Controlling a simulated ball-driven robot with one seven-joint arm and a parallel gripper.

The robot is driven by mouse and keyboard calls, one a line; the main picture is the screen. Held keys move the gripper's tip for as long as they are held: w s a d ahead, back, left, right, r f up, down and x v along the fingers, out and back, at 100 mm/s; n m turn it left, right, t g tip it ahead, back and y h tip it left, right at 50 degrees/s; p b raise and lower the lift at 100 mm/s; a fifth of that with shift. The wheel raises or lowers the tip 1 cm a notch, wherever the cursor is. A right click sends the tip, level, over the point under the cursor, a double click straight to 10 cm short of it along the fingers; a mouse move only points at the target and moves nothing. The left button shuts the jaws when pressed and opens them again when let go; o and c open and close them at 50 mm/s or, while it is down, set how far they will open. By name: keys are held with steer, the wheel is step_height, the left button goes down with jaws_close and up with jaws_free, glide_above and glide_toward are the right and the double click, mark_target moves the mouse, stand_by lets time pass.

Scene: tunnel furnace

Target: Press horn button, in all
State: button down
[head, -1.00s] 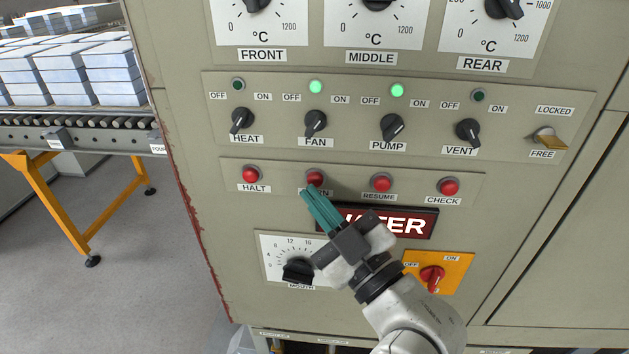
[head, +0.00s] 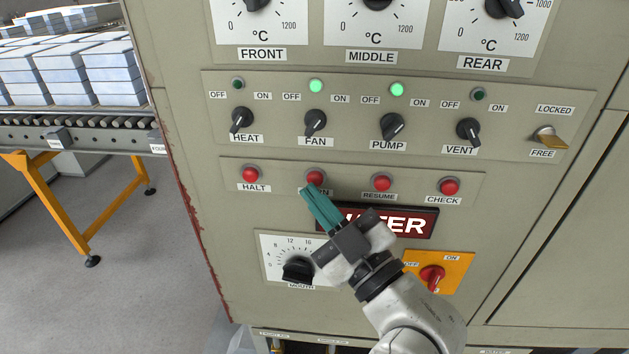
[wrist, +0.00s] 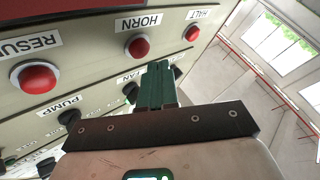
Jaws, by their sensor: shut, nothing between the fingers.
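The horn button (head: 316,177) is a red dome in a row of red buttons on the beige panel. Its label is partly hidden behind my gripper in the head view. In the wrist view the horn button (wrist: 138,46) shows with its HORN label, upside down. My gripper (head: 306,190) has teal fingers shut together and empty. Its tips are just below and left of the horn button in the head view. In the wrist view the fingertips (wrist: 158,68) appear close beside the button, with a small gap in the picture; contact cannot be told.
The halt button (head: 251,174) is left of horn, resume (head: 382,182) and check (head: 450,186) right. Knobs, including fan (head: 316,122), sit above. The MOUTH dial (head: 298,270) and an orange switch plate (head: 438,272) are below. A roller conveyor (head: 75,133) stands at left.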

steer(key=shift+w, duration=0.35)
steer(key=shift+w+b, duration=0.5)
steer(key=shift+b, duration=0.1)
stand_by(0.6)
steer(key=shift+s, duration=0.95)
steer(key=s+p, duration=0.1)
steer(key=s, duration=0.4)
stand_by(0.4)
stand_by(0.4)
